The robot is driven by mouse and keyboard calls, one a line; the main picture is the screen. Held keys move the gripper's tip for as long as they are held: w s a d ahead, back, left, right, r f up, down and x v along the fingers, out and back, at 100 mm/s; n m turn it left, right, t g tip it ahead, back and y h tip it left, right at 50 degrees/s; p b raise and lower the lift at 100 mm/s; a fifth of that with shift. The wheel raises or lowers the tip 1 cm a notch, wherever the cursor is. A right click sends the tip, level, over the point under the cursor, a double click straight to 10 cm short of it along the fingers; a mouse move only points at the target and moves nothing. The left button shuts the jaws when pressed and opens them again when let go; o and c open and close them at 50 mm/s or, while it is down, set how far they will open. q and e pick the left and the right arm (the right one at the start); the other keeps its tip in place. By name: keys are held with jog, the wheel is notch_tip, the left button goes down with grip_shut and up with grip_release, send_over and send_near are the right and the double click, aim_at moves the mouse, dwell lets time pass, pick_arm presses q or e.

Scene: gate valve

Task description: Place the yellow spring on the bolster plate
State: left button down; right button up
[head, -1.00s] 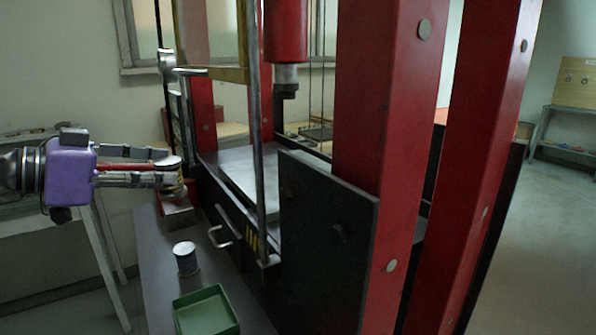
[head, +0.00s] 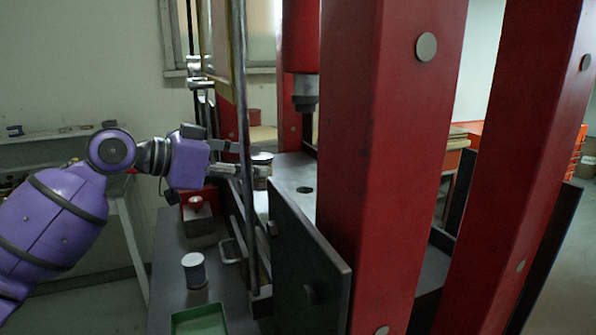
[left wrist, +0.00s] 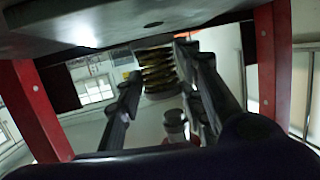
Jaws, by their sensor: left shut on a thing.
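The yellow spring (head: 262,159) is in my left gripper (head: 256,167), which is shut on it at the press opening, behind a thin upright bar. In the left wrist view the spring (left wrist: 158,72) shows dark yellow coils between the two fingers of the left gripper (left wrist: 160,78). The bolster plate (head: 292,170) is the grey plate with a dark hole, just right of the spring in the head view. I cannot tell whether the spring touches it. My right gripper is not in view.
Thick red press columns (head: 385,170) and a dark side panel (head: 300,262) stand at right. The press ram (head: 304,88) hangs over the plate. A bench (head: 172,268) at the lower left holds a blue-white spool (head: 194,270), a green tray (head: 200,320) and a red-grey block (head: 198,212).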

pick_arm(q)
jog(key=w+d, duration=0.1)
jog(key=d, duration=0.1)
jog(key=w+d, duration=0.2)
jog(key=d, duration=0.1)
jog(key=w+d+p, duration=0.1)
jog(key=w+d, duration=0.1)
jog(key=shift+d+r, duration=0.2)
jog(key=shift+d, duration=0.15)
jog(key=shift+w+d, duration=0.3)
jog(key=shift+d, duration=0.1)
jog(key=shift+w+d+f, duration=0.2)
jog(key=shift+d, duration=0.05)
jog(key=shift+f+p, duration=0.4)
jog(key=shift+f, duration=1.25)
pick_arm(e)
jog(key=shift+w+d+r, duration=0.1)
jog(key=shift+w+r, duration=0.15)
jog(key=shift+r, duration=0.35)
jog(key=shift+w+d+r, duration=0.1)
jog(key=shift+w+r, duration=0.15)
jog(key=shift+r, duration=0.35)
pick_arm(q)
jog(key=c, duration=1.2)
grip_release()
jog(key=shift+f, duration=0.2)
